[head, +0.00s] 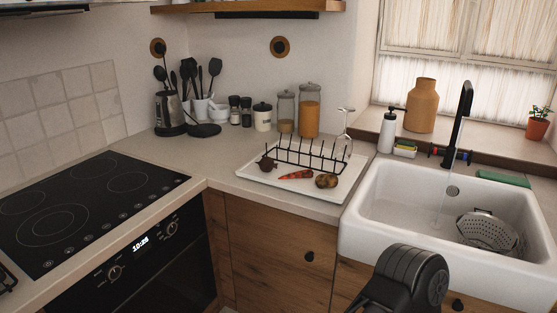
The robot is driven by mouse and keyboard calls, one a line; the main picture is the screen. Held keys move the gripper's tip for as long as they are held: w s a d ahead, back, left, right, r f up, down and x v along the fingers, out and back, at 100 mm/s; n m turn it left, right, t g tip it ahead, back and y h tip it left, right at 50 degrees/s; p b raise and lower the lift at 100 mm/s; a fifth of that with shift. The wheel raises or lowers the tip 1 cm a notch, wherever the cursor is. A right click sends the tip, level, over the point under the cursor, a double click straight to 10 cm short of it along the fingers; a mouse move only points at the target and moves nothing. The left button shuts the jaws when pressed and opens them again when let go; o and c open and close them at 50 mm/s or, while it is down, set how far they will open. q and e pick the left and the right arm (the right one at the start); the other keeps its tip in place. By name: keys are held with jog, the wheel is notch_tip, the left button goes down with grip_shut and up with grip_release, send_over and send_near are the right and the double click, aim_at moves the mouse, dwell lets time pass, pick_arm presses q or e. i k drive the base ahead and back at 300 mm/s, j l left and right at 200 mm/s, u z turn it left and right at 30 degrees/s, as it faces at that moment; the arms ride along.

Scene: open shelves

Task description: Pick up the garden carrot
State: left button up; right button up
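The garden carrot (297,175) is a small orange-red root lying on a white tray (257,179) on the corner worktop. It lies in front of a black wire dish rack (303,156), between a dark beet-like root (267,164) on the left and brown potato-like vegetables (326,181) on the right. No gripper is near it. A dark part of one of my arms shows at the bottom right, in front of the sink cabinet and well below the carrot. No gripper fingers can be made out in the head view.
A stemmed glass (344,134) stands at the rack's right end. Jars (309,112) and utensils (191,78) stand behind. The white sink (364,213) with running tap (462,115) is right; the black cooktop (85,208) is left. The worktop's front strip is clear.

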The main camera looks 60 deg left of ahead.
aim_at(309, 173)
jog(key=k+j, duration=0.1)
jog(key=j, duration=0.7)
jog(key=k+j, duration=0.1)
jog(key=j, duration=0.75)
jog(key=k+j, duration=0.1)
jog(key=j, duration=0.7)
